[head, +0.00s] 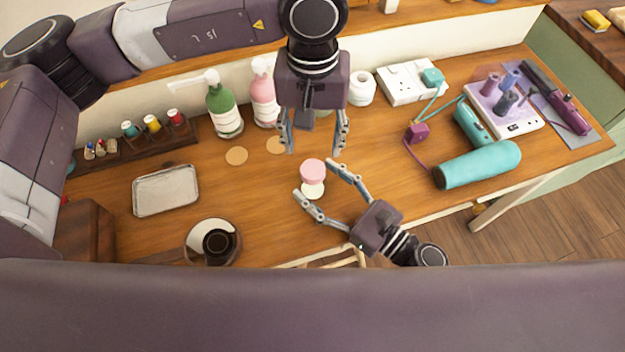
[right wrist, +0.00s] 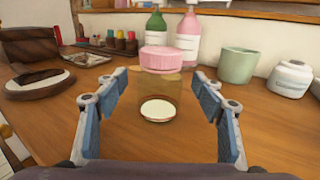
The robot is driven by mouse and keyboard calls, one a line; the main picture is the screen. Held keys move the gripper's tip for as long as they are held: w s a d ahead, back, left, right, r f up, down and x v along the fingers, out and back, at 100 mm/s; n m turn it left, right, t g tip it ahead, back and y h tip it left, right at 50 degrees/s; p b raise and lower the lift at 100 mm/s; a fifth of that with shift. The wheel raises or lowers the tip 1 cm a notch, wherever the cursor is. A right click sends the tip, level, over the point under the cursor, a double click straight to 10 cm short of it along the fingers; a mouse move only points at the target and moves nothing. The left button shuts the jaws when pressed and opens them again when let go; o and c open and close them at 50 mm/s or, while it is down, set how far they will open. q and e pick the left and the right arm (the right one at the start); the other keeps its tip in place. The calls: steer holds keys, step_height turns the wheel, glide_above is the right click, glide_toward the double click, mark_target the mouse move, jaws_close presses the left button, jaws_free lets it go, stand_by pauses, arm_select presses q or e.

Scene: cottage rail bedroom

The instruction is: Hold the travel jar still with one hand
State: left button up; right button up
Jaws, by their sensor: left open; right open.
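The travel jar stands upright on the wooden desk, with a pink lid (head: 313,169) and a see-through body; a pale round disc shows at its bottom. The jar also shows in the right wrist view (right wrist: 160,60), ahead of and between my right fingers. My right gripper (head: 314,181) is open, its fingertips on either side of the jar, with gaps visible in the wrist view. My left gripper (head: 314,143) is open and empty, pointing down above the desk, farther back than the jar. It hides part of a pale green cup (right wrist: 238,65).
Green (head: 223,108) and pink (head: 264,95) pump bottles stand at the back. A teal cylinder (head: 478,164) and a styling set are at right. Bare desk surrounds the jar.

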steer(key=shift+x, duration=1)
jaws_close()
